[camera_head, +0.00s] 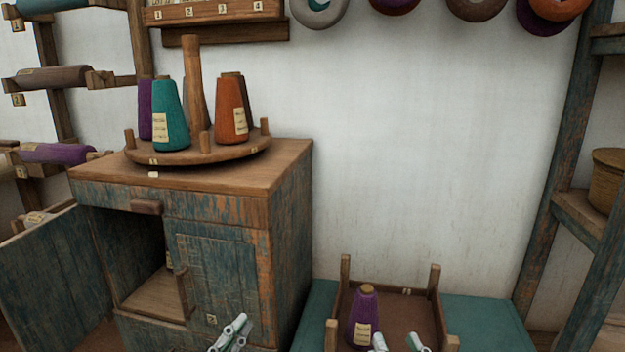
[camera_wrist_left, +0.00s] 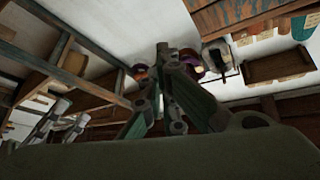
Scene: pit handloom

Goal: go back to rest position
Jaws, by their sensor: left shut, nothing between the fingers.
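My left gripper (camera_head: 231,334) is at the bottom edge of the head view, in front of the cabinet's lower front. Its fingers are together and hold nothing. In the left wrist view the left gripper's fingers (camera_wrist_left: 163,52) meet at the tip with nothing between them. My right gripper (camera_head: 399,343) shows only its fingertips at the bottom edge, over the front of the wooden tray. The fingertips are apart, with no object visible between them. A purple yarn cone (camera_head: 362,318) stands upright in the tray, just left of and behind the right gripper.
A worn blue cabinet (camera_head: 289,240) stands at left with its left door (camera_head: 45,268) open. A round carousel (camera_head: 228,153) with yarn cones is on top. The wooden tray (camera_head: 405,305) sits on a teal surface (camera_head: 488,318). A post and shelves (camera_head: 570,150) stand at right.

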